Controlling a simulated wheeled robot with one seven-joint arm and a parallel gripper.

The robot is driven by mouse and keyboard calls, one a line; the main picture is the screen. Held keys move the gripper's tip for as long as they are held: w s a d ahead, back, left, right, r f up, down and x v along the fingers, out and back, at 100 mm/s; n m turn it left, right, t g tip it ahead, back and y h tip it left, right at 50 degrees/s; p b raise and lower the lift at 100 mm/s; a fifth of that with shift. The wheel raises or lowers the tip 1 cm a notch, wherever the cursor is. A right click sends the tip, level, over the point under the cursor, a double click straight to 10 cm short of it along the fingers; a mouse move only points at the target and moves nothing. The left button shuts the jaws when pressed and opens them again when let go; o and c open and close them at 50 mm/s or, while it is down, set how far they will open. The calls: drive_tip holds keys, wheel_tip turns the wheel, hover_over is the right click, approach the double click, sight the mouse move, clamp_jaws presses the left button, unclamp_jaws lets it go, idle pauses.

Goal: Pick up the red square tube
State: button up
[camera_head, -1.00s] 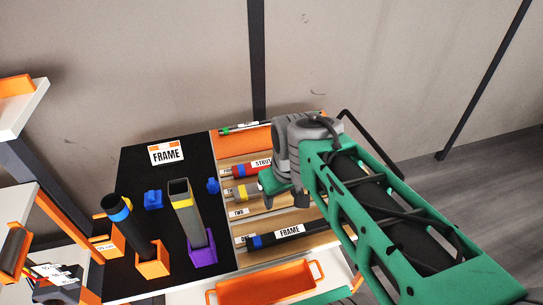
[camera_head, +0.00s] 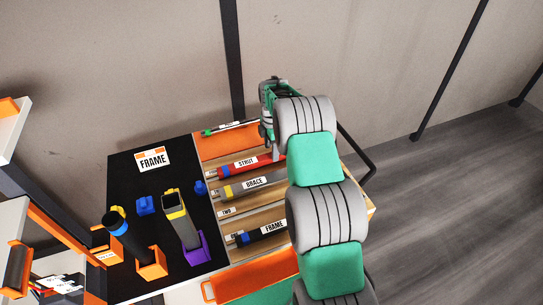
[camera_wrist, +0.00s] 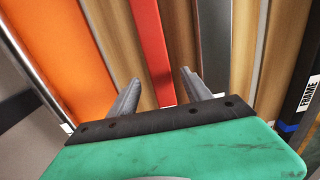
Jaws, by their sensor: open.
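The red square tube (camera_head: 262,161), with a white STRUT label, lies in a slot of the rack, its right part hidden behind my arm. In the wrist view the red tube (camera_wrist: 151,45) runs from the top edge down to the gap between my fingers. My gripper (camera_wrist: 161,78) is open, with one finger on each side of the red tube's line, and holds nothing. In the head view my gripper (camera_head: 269,142) is over the rack by the tube, partly hidden by my arm. I cannot tell whether the fingers touch the tube.
An orange panel (camera_wrist: 62,55) lies beyond the red tube. The grey BRACE tube (camera_head: 235,189) and black FRAME tube (camera_head: 248,237) lie in nearer slots. A grey tube (camera_head: 184,222) and a black tube (camera_head: 130,242) stand upright in holders at left. An orange bin (camera_head: 250,277) is in front.

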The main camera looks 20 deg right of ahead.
wheel_tip(320, 180, down, 4)
drive_tip(key=shift+r+p, duration=0.2)
drive_tip(key=shift+p, duration=0.25)
drive_tip(key=shift+a, duration=0.1)
clamp_jaws()
drive_tip(key=shift+r, duration=0.1)
idle(0.8)
